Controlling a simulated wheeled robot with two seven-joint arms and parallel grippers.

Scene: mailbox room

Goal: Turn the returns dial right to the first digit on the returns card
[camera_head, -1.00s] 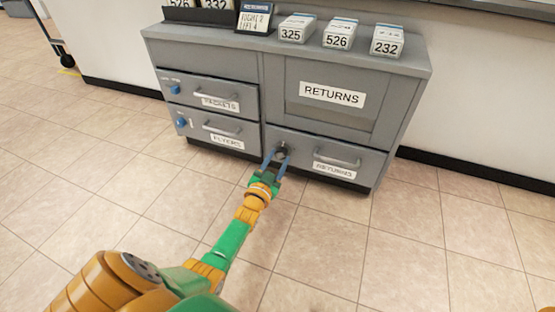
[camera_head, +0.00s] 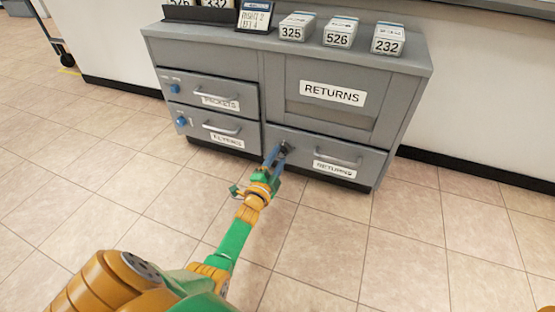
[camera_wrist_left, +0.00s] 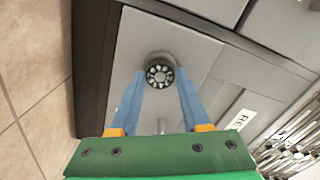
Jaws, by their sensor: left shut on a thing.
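The returns dial (camera_head: 286,147) is a dark round knob at the left end of the lower right returns drawer (camera_head: 370,148). In the left wrist view the dial (camera_wrist_left: 160,72) shows a ring of pale marks on its face, too small to read. My left gripper (camera_head: 277,154) is shut on the dial, one blue finger on each side. The wrist is rolled, so the fingers overlap in the head view. The returns card (camera_head: 255,17) stands on the cabinet top with two handwritten lines; its digits are not clear. My right gripper is out of view.
The grey cabinet (camera_head: 272,48) has two left drawers with blue knobs and a returns panel (camera_head: 332,94) above the returns drawer. Parcels marked 325 (camera_head: 297,27), 526 (camera_head: 340,33) and 232 (camera_head: 388,40) stand on top. The tiled floor in front is free.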

